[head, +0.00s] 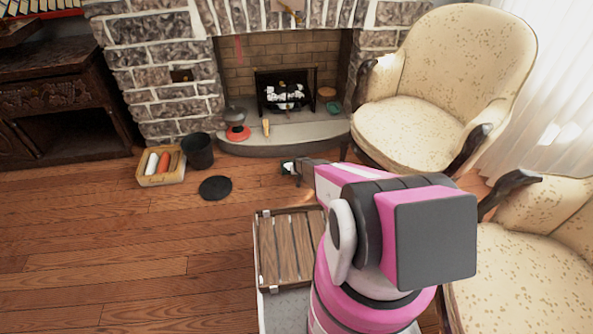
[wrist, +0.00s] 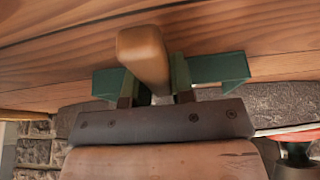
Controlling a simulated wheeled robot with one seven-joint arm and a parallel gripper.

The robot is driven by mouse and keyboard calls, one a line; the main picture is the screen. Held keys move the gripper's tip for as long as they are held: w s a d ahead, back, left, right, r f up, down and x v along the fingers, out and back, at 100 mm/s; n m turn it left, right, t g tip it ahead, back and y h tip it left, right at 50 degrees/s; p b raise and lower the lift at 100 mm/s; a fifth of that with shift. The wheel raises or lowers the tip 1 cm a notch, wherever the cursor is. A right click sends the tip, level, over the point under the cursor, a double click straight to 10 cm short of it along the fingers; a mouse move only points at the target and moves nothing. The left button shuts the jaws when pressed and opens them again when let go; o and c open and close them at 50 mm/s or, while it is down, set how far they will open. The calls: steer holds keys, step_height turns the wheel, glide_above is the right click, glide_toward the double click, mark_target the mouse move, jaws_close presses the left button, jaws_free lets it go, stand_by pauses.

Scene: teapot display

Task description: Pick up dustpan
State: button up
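In the wrist view, a tan wooden handle (wrist: 142,50) with a blunt end, apparently the dustpan's, passes between the teal fingers of my gripper (wrist: 160,92). The fingers are close together and seem to press on the handle from both sides. The pan itself is hidden behind the gripper's black bar. In the head view, my gripper (head: 297,170) is low in front of the hearth, and my arm covers much of it. I cannot make out the dustpan clearly there.
A stone hearth (head: 290,140) holds a red lamp-like object (head: 237,130) and a small yellowish item (head: 265,127). A black bucket (head: 198,150), a tray of rolls (head: 160,178) and a black disc (head: 215,187) are on the left. Cream armchairs (head: 410,135) stand right. The left floor is clear.

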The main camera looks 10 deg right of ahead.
jaws_close()
steer(key=shift+r, duration=0.15)
